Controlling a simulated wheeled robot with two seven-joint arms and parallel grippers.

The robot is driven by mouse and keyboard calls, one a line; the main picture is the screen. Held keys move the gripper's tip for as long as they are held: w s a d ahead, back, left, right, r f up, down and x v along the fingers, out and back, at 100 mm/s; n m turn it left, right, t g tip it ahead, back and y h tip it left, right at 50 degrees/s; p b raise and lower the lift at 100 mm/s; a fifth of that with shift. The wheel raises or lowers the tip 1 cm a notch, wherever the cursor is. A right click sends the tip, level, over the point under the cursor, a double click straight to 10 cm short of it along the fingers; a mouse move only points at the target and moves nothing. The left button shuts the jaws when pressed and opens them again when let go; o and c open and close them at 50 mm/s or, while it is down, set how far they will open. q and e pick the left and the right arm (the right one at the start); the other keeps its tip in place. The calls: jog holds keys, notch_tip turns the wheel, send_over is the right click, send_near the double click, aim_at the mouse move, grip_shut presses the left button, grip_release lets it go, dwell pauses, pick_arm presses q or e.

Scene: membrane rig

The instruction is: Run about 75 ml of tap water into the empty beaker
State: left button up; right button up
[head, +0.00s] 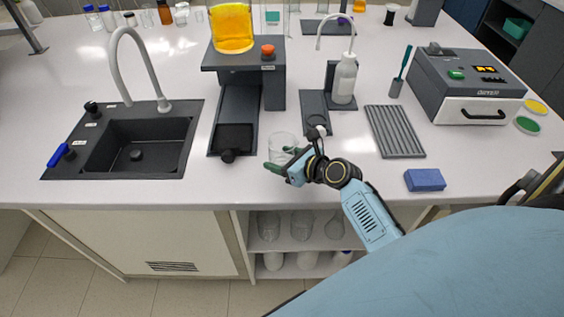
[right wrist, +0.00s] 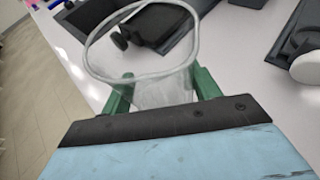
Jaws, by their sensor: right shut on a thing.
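The empty clear beaker (head: 283,143) is upright at the front of the white counter. My right gripper (head: 284,162) is shut on it, with green fingers on either side. In the right wrist view the beaker (right wrist: 150,60) shows its open rim, and the fingers (right wrist: 155,92) flank its wall. I cannot tell whether its base touches the counter. The black sink (head: 140,150) is at the left, with a grey gooseneck tap (head: 133,62) curving over it. A blue-handled valve (head: 60,154) and a black knob (head: 92,107) sit on its left rim. My left gripper is not in view.
A dark stand (head: 272,85) carrying an orange-filled vessel (head: 232,28) stands between sink and beaker. A wash bottle (head: 344,78), grey ribbed rack (head: 394,131), blue sponge (head: 425,180) and grey instrument box (head: 466,86) are to the right. Counter between sink and stand is narrow but clear.

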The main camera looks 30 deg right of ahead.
aim_at(272, 139)
notch_tip(272, 139, up, 6)
jog(key=shift+f+p, duration=0.25)
jog(key=shift+p, duration=0.4)
jog(key=shift+r, duration=0.65)
